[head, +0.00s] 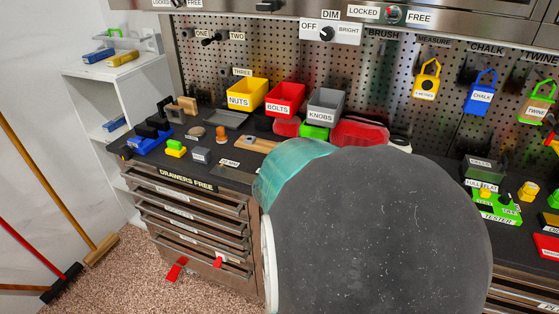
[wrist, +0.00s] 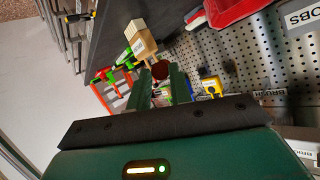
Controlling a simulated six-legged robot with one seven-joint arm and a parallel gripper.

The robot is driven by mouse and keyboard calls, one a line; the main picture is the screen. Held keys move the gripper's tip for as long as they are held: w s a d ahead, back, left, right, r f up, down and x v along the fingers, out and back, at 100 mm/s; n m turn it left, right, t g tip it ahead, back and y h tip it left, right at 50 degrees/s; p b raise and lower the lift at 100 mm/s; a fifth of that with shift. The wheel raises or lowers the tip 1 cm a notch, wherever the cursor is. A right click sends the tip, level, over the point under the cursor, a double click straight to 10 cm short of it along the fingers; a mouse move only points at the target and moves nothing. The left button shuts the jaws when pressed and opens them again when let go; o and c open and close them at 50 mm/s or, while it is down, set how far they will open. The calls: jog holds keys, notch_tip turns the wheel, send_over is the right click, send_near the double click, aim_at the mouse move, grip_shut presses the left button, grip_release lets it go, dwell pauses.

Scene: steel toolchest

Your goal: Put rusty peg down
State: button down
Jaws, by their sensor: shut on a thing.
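In the wrist view, my gripper (wrist: 161,77) has its two green fingers closed on the rusty peg (wrist: 160,69). Only a dark reddish-brown, rounded end of the peg shows between the fingertips. In the head view, the gripper and peg are hidden behind my large dark arm link.
A perforated panel (head: 205,65) stands behind. Drawers (head: 190,210) are below; brooms lean at the left.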

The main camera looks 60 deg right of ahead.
jog(key=x, duration=0.2)
jog(key=w+x, duration=0.1)
jog(key=x, duration=0.1)
jog(key=shift+s+d+f, duration=0.1)
jog(key=shift+d, duration=0.2)
jog(key=d+f, duration=0.2)
jog(key=f, duration=0.1)
jog(key=d+f, duration=0.2)
jog(key=shift+s+d+f, duration=0.1)
jog(key=shift+s, duration=0.3)
jog(key=shift+d+f, duration=0.15)
jog(key=shift+f, duration=1.75)
jog(key=c, duration=1.3)
grip_release()
jog(key=shift+f, duration=0.1)
jog(key=shift+s, duration=0.1)
